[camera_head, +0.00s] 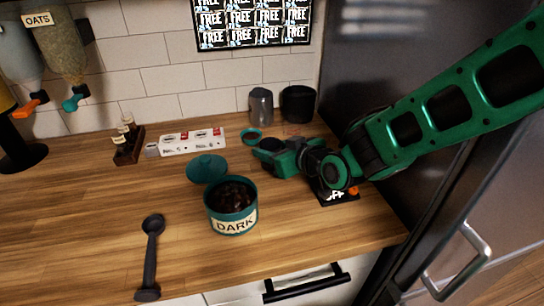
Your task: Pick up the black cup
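The black cup (298,104) stands upright at the back right of the wooden counter, close to the tiled wall and the dark fridge side. A grey metal cup (261,106) stands just to its left. My gripper (266,151) is low over the counter, in front of both cups and apart from the black cup. It points to the left. Its fingers are small and partly hidden by its own body, so I cannot tell whether they are open or shut. The black cup's lower edge is partly hidden from clear view.
A teal tub (231,207) marked DARK holds dark contents; its lid (207,168) lies behind it. A black scoop (151,257) lies front left. A small teal round item (251,135), a white labelled box (192,142) and a bottle rack (128,147) stand further back. The front-left counter is mostly clear.

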